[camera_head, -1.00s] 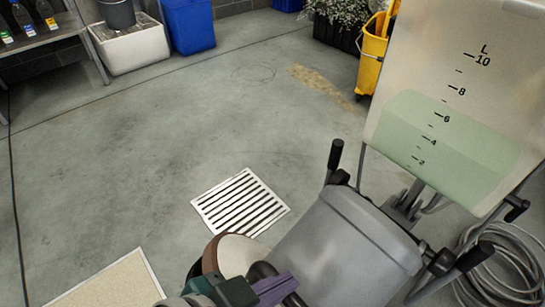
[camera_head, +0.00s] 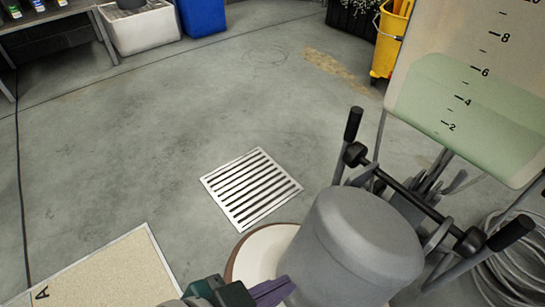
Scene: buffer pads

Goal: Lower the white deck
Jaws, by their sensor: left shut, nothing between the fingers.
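The floor machine fills the lower right. Its white deck (camera_head: 262,251) with a brown rim shows partly at the bottom centre, beside and below the grey motor housing (camera_head: 355,245). The housing hides much of the deck, and the frame cuts off its lower part; whether it lies flat on the floor cannot be told. My left gripper (camera_head: 270,290), green with purple fingers, is at the bottom edge, in front of the deck and beside the housing. It is shut and empty; contact cannot be told. My right gripper is not in view.
Black handle grips (camera_head: 353,124) on a crossbar stand behind the housing, below a litre-marked tank (camera_head: 470,90). A floor drain (camera_head: 250,188), a beige mat (camera_head: 115,275) lettered A and a coiled hose (camera_head: 505,265) lie around. A yellow bucket (camera_head: 392,40) stands behind. The middle floor is clear.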

